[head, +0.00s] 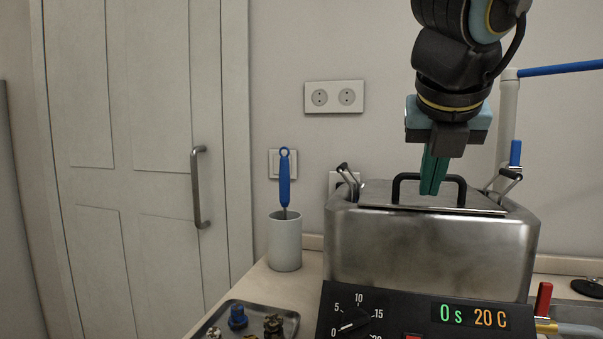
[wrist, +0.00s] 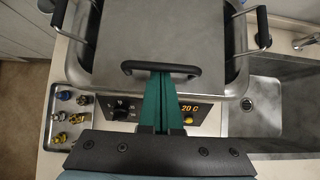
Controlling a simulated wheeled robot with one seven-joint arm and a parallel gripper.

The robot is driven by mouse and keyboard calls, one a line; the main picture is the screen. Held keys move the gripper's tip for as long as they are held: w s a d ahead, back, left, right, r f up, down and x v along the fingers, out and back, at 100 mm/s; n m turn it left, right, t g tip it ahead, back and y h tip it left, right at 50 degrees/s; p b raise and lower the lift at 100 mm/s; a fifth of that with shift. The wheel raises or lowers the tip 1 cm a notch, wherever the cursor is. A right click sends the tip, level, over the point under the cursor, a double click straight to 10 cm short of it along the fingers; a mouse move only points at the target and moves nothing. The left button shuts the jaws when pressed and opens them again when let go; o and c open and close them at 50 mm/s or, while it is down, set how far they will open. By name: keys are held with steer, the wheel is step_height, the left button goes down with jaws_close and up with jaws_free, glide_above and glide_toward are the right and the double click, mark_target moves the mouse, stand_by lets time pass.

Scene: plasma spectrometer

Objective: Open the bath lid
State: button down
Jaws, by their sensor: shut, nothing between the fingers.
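The bath (head: 430,250) is a metal tank behind a black control panel. Its flat grey lid (head: 380,193) lies over the top opening; it also shows in the wrist view (wrist: 165,30). A black arched handle (head: 398,186) stands on the lid and crosses the wrist view (wrist: 190,69) near the lid's front edge. My gripper (head: 430,190) points down with its teal fingers shut and empty. In the head view the fingers overlap the handle's middle. In the wrist view the fingertips (wrist: 163,76) are at the handle's bar; I cannot tell whether they touch it.
Basket handles (head: 347,178) rise at both sides of the lid. The control panel (head: 425,318) reads 0 s and 20 C. A white cup (head: 284,243) with a blue-handled tool and a metal tray (head: 270,315) of small parts stand left. A sink (wrist: 255,105) lies right.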

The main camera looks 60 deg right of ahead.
steer(key=shift+w+d+r+y+p, duration=0.15)
steer(key=shift+r+y+p, duration=0.25)
steer(key=shift+r+p, duration=0.95)
steer(key=shift+w+d+r+y+p, duration=0.15)
steer(key=shift+r+y+p, duration=0.3)
steer(key=shift+p, duration=1.55)
steer(key=r+p, duration=0.1)
steer(key=p, duration=0.1)
steer(key=d+r+p, duration=0.1)
steer(key=p, duration=0.1)
steer(key=shift+r+p, duration=0.15)
steer(key=shift+p, duration=0.15)
steer(key=w+d+r+p, duration=0.3)
steer(key=d+p, duration=0.3)
steer(key=d, duration=0.2)
steer(key=w+d+r+p, duration=0.2)
steer(key=d+r+p, duration=0.4)
steer(key=d, duration=0.3)
steer(key=shift+w+d+r, duration=0.25)
steer(key=shift+w, duration=0.15)
steer(key=shift+a, duration=0.1)
steer(key=b+v, duration=0.2)
steer(key=v, duration=0.9)
steer(key=shift+b, duration=0.35)
steer(key=shift+w, duration=0.2)
